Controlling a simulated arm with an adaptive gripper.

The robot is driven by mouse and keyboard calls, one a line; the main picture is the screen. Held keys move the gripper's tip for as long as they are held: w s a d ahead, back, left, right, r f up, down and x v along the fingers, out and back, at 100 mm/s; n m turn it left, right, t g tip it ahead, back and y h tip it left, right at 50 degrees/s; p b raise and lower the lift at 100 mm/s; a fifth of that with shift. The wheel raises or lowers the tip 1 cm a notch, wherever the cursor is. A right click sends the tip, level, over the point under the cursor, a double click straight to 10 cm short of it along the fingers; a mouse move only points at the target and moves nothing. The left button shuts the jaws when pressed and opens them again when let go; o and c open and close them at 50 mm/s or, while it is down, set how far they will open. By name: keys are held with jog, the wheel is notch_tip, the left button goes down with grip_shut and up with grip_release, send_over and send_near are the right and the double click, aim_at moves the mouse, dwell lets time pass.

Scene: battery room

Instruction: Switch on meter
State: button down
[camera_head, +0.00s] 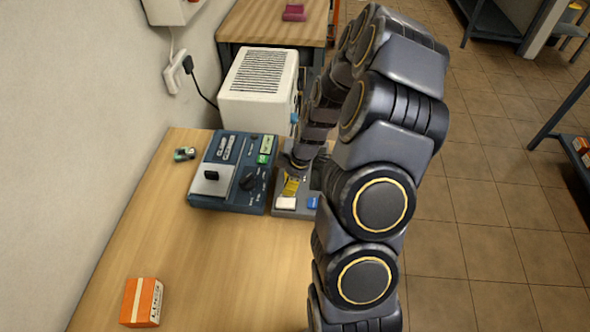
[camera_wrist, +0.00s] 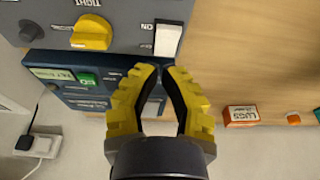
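A blue panel device (camera_head: 225,190) with a black knob, a green label and a grey plate lies on the bench; part of it shows in the wrist view (camera_wrist: 75,90). Right of it is a grey box (camera_head: 283,213) with a white switch (camera_head: 286,203). In the wrist view the grey box (camera_wrist: 120,15) shows a yellow knob (camera_wrist: 91,32) and the white switch (camera_wrist: 168,40) near an ON mark. I cannot tell which device is the meter. My gripper (camera_wrist: 161,70) appears shut and empty, its yellow tips near the switch; contact is unclear. My arm hides part of the grey box.
A white vented unit (camera_head: 257,85) stands behind the devices, near a wall plug (camera_head: 180,70) with a black cable. An orange-and-white box (camera_head: 142,302) sits at the bench front. The bench's front middle is clear.

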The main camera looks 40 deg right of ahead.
aim_at(284, 199)
jog(key=shift+s+d+f, duration=0.1)
jog(key=shift+d+f, duration=0.05)
jog(key=shift+f, duration=1.85)
jog(key=shift+s+d+f+t+y, duration=0.1)
jog(key=shift+f+t+y, duration=0.2)
jog(key=shift+f, duration=0.05)
jog(key=shift+w+a+r, duration=0.35)
jog(key=shift+w+a, duration=0.15)
jog(key=shift+a, duration=0.05)
jog(key=shift+r, duration=0.1)
